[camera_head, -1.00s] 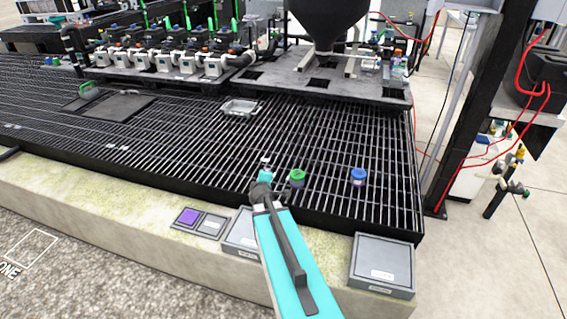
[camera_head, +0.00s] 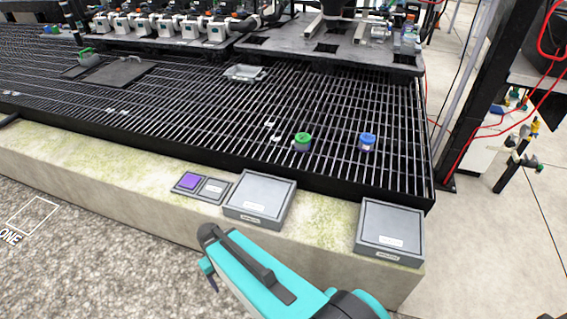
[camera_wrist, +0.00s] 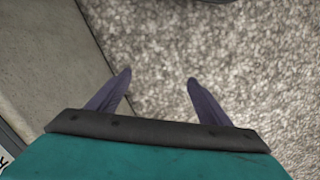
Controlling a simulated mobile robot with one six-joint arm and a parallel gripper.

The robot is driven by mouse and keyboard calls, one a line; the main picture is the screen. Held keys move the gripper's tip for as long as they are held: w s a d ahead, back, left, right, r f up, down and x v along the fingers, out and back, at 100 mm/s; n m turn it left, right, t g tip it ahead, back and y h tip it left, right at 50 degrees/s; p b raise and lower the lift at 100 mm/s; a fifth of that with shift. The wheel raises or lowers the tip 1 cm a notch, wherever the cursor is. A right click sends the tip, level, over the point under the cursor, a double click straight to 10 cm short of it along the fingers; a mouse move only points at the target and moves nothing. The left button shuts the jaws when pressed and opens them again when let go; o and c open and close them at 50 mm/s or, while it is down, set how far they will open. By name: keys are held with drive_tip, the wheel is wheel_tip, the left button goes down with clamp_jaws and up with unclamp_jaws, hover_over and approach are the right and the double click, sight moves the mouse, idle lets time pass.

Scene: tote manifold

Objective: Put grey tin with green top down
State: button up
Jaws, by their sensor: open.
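The grey tin with a green top (camera_head: 302,142) stands upright on the black grating in the head view, near the grating's front edge. My gripper shows in the wrist view (camera_wrist: 160,82) with its two dark fingers spread apart and nothing between them. It points down over the gravel floor, beside the concrete ledge. In the head view my teal arm reaches in front of the ledge, well apart from the tin, and the fingers are mostly hidden there. The tin is not in the wrist view.
A tin with a blue top (camera_head: 367,142) stands on the grating (camera_head: 200,120) to the right. Two grey boxes (camera_head: 260,200) (camera_head: 390,232) and a small tray with a purple square (camera_head: 190,181) sit on the concrete ledge (camera_head: 120,165). A clear dish (camera_head: 244,73) lies farther back.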

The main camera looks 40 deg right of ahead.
drive_tip(key=s+f+g+b, duration=0.1)
drive_tip(key=s+f+b, duration=0.5)
drive_tip(key=f, duration=0.5)
drive_tip(key=s+a+f+g+b, duration=0.1)
drive_tip(key=s+f+g+b, duration=0.1)
drive_tip(key=s+f+b, duration=0.4)
drive_tip(key=s+f, duration=0.5)
drive_tip(key=f, duration=0.1)
drive_tip(key=shift+f, duration=0.2)
